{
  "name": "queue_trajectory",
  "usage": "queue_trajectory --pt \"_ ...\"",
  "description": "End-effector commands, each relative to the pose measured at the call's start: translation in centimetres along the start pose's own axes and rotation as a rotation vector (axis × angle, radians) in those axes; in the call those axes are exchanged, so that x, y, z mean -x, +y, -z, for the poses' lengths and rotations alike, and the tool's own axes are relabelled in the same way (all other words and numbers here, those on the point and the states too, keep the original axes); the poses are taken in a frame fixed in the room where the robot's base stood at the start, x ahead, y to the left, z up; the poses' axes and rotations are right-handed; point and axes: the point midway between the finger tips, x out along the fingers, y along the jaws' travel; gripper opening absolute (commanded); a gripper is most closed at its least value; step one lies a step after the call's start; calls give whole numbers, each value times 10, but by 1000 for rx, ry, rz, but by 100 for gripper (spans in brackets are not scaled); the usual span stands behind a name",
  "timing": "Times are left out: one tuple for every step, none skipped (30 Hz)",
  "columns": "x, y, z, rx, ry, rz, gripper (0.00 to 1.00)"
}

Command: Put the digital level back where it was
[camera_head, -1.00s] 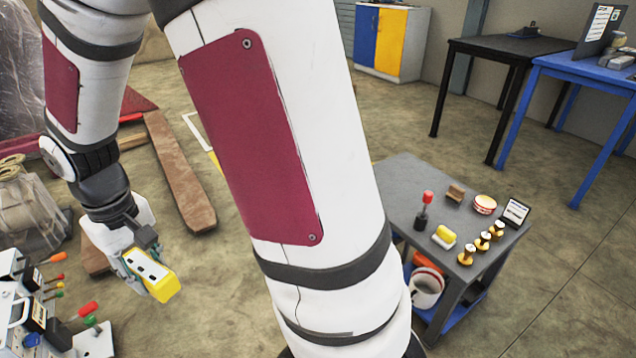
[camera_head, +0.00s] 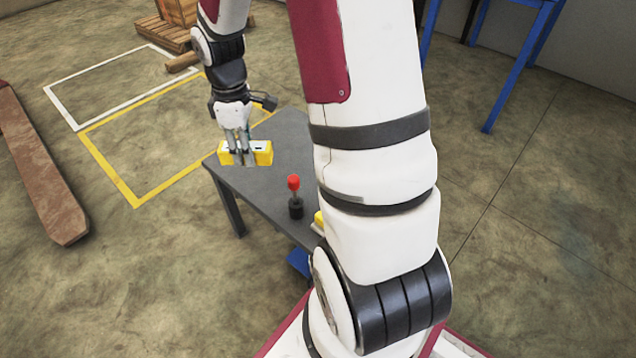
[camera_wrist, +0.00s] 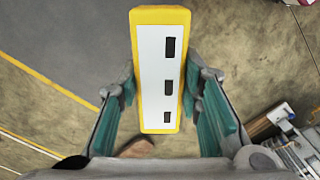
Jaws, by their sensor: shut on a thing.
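The digital level is a yellow block with a white face and dark windows. In the head view the level (camera_head: 262,152) is at the left corner of the grey table (camera_head: 270,185). My gripper (camera_head: 240,150) is shut on its middle and points down. In the wrist view the level (camera_wrist: 160,70) stands lengthwise between the teal fingers of my gripper (camera_wrist: 165,105). I cannot tell how high the level is above the tabletop.
A red-topped tool with a black base (camera_head: 295,195) stands on the table. A yellow item (camera_head: 318,218) is mostly hidden behind my arm, which covers the table's right part. A brown beam (camera_head: 38,170) lies on the floor at left. Open floor with yellow markings (camera_head: 130,195) lies beside the table.

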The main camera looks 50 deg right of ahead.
Motion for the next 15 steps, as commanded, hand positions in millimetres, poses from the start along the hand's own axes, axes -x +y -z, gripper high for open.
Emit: queue_trajectory --pt "-11 14 -14 59 -2 4 0" --pt "-16 21 -22 105 -2 4 0" --pt "-23 31 -32 166 0 4 0" --pt "-29 38 -40 211 0 4 0" --pt "-34 44 -49 258 0 5 0" --pt "-41 53 -60 319 0 5 0" --pt "-46 59 -69 365 1 5 0" --pt "-52 65 -78 411 2 5 0" --pt "-59 72 -89 472 3 5 0" --pt "-64 77 -98 516 3 5 0" --pt "-69 81 -107 557 5 6 0" --pt "-75 87 -117 609 6 4 0" --pt "-79 90 -124 648 7 4 0" --pt "-83 93 -132 682 7 4 0" --pt "-87 97 -140 724 8 3 0"
